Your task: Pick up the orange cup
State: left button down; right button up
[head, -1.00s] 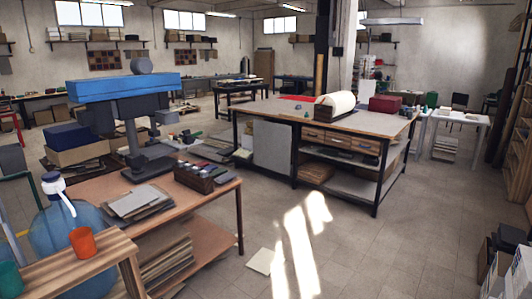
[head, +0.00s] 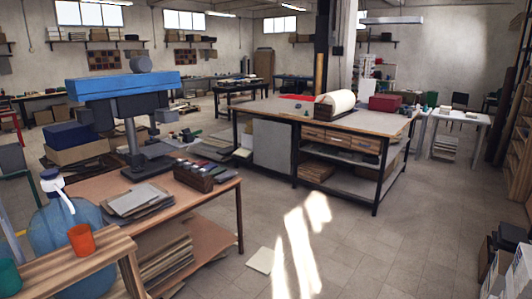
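The orange cup (head: 81,240) stands upright on a slatted wooden stand (head: 75,265) at the lower left of the head view. A green cup (head: 9,274) stands on the same stand at the left picture edge, partly cut off. A large blue water jug (head: 68,218) with a white pump top is right behind the orange cup. Neither of my grippers shows in the head view.
A brown worktable (head: 190,200) with papers, a box of small items and a blue-topped machine (head: 122,88) stands behind the jug. A large workbench (head: 345,125) stands mid-room. The tiled floor (head: 380,250) at centre right is open.

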aim_at(82, 241)
jog(key=j+u, duration=0.1)
jog(key=u, duration=1.1)
